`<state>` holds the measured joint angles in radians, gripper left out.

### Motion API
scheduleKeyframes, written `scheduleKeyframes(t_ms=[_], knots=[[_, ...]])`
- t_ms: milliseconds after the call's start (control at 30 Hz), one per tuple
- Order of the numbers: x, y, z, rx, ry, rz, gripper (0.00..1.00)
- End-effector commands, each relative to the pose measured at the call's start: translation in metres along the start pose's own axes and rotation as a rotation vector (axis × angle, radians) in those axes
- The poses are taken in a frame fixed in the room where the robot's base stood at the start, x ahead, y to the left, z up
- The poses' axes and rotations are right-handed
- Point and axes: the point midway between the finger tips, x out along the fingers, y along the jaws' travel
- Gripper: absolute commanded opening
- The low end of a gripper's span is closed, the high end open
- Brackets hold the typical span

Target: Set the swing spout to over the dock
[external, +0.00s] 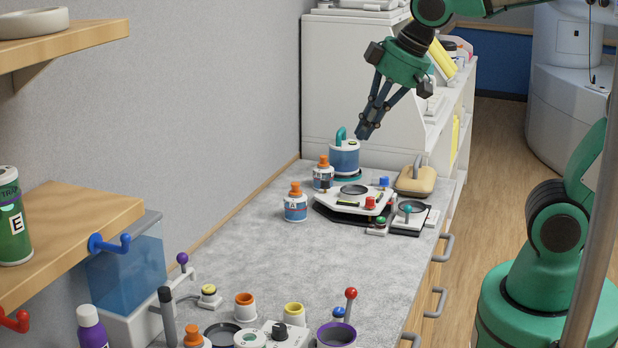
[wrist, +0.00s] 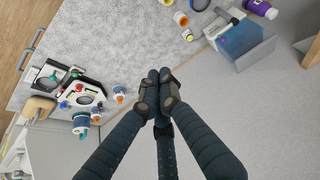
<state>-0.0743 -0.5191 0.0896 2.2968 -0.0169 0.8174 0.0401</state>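A blue-and-white canister (external: 344,160) stands at the far end of the grey counter, with a curved teal spout (external: 340,134) at its top; I take this to be the swing spout. The canister also shows in the wrist view (wrist: 81,124). A white angular station (external: 376,205) with a dark round pad (external: 353,189) sits just in front of it; I cannot tell whether this is the dock. My gripper (external: 364,134) is above the counter, close to the canister's upper right in the external view. Its fingers (wrist: 158,76) are together and empty. Contact with the canister cannot be told.
Two orange-capped bottles (external: 295,204) (external: 323,176) stand left of the station. A black-and-white tray (external: 411,215) with a teal knob and a tan block (external: 416,180) lie right. Several cups and a blue tank (external: 130,262) crowd the near end. The counter's middle is clear.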

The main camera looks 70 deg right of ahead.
Motion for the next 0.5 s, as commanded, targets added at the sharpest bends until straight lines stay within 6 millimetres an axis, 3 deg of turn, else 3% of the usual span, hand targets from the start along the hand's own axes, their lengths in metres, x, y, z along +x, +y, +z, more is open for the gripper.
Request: scheduleKeyframes(t_ms=[500], knots=[[0.055, -0.040, -0.106, -0.044, -0.036, -0.019, 0.00]])
